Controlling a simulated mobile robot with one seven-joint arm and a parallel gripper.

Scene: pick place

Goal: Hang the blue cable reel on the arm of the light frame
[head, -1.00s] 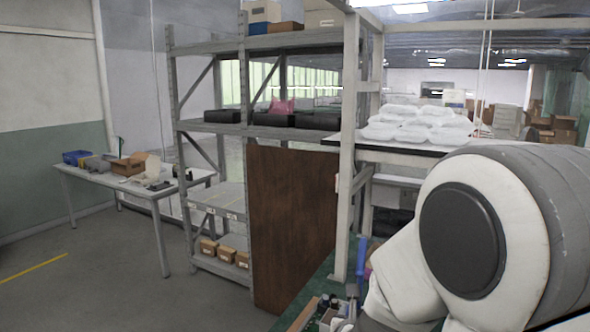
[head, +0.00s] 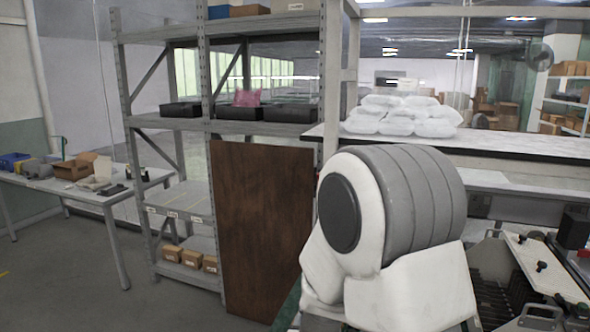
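I cannot make out a blue cable reel in the head view. A pale upright post (head: 335,70) with a crossbar stands behind the workbench; I cannot tell whether it belongs to the light frame of the task. No arm for hanging is distinguishable on it. My own arm, with large white and grey links, fills the lower middle and right and covers part of the bench. My gripper is not in view.
A grey metal shelf (head: 165,122) holds black bins (head: 240,112) and small cardboard boxes (head: 192,257). A brown board (head: 260,225) leans there. White bags (head: 400,117) lie on a high shelf. A side table (head: 105,198) carries a blue bin (head: 14,161). Floor at left is open.

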